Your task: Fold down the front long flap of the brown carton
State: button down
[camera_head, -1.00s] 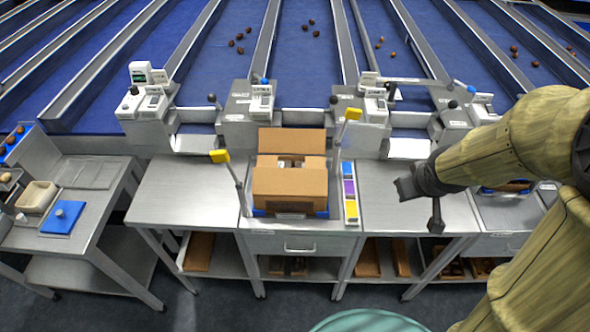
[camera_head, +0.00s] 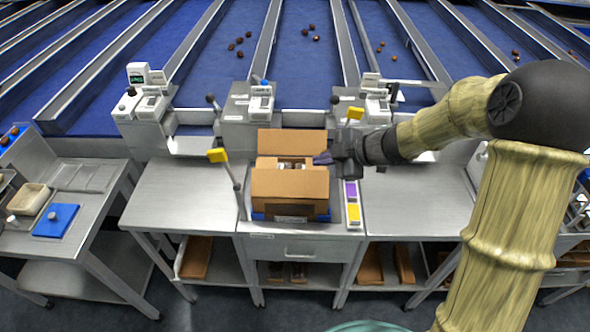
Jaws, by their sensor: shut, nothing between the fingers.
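The brown carton (camera_head: 290,208) stands on a blue base on the middle metal table. Its back long flap (camera_head: 292,142) stands upright. Its front long flap (camera_head: 288,183) slopes at the near side of the opening, and some pale contents show in the gap behind it. My gripper (camera_head: 324,158) is shut and empty, at the upper right corner of the carton. Its fingertips point left toward the opening; I cannot tell whether they touch the carton.
Scales (camera_head: 262,103) line the back edge. The left tabletop (camera_head: 180,195) is clear.

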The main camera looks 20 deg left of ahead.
jog(key=shift+a, duration=0.1)
send_over(285, 170)
jog(key=s+d, duration=0.3)
jog(key=d, duration=0.1)
jog(key=f, duration=0.6)
jog(key=shift+a+f, duration=0.15)
jog(key=shift+a, duration=0.05)
jog(key=shift+w+a+f, duration=0.1)
jog(key=shift+w+f, duration=0.55)
jog(key=shift+f, duration=0.25)
jog(key=shift+w+a+f+p, duration=0.1)
jog(key=shift+w+f+p, duration=0.3)
jog(key=shift+f, duration=0.35)
jog(key=shift+w+r+p, duration=0.1)
jog(key=shift+p, duration=0.55)
